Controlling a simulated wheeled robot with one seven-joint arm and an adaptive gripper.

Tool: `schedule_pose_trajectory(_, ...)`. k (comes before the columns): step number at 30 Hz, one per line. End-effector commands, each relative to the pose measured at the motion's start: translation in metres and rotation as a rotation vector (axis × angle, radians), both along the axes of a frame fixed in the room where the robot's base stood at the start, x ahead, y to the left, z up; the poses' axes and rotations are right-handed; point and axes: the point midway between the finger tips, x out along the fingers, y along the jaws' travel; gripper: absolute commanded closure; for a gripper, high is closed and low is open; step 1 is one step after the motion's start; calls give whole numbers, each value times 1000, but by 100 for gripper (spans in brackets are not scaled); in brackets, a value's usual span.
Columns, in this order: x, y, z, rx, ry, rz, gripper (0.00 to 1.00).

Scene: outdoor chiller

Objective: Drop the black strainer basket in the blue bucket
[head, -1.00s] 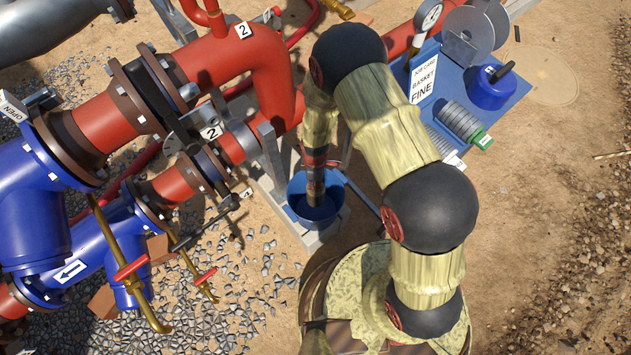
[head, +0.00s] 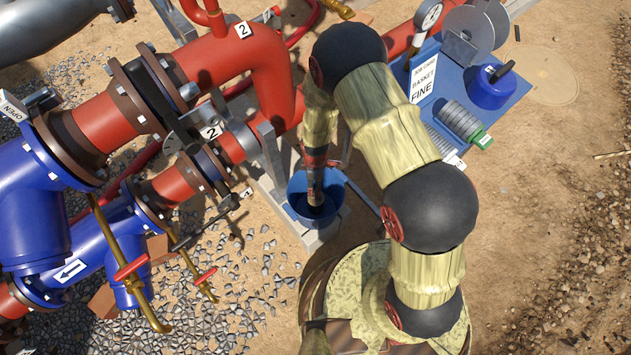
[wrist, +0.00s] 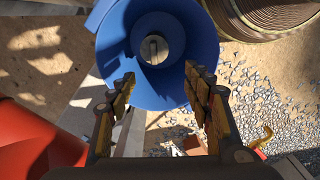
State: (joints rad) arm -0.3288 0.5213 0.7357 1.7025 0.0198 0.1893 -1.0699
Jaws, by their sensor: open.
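The blue bucket (head: 332,211) stands on a pale stand beside the red pipework. My gripper (head: 316,198) points down over the bucket's mouth in the head view; its fingertips are hard to make out there. In the wrist view the gripper (wrist: 159,76) is open, its two fingers apart with nothing between the tips. The bucket (wrist: 112,45) lies just beyond them. A small round grey-brown piece (wrist: 152,49) shows inside the bucket, with dark shadow around it. I cannot tell whether it is part of the black strainer basket; I cannot clearly identify the basket elsewhere.
A blue table (head: 455,86) at upper right holds a card reading "BASKET FINE" (head: 423,82), ribbed grey cylinders (head: 460,120) and a blue pot (head: 488,92). Red pipes (head: 225,62), blue valve bodies (head: 32,200) and brass levers crowd the left. Open ground lies right.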

Motion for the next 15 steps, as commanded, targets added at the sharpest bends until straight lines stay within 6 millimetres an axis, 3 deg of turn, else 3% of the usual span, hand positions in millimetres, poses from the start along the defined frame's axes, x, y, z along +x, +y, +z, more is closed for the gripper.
schedule_pose_trajectory(8,0,0,2,0,0,0,49)
schedule_pose_trajectory(15,0,0,24,0,0,0,49)
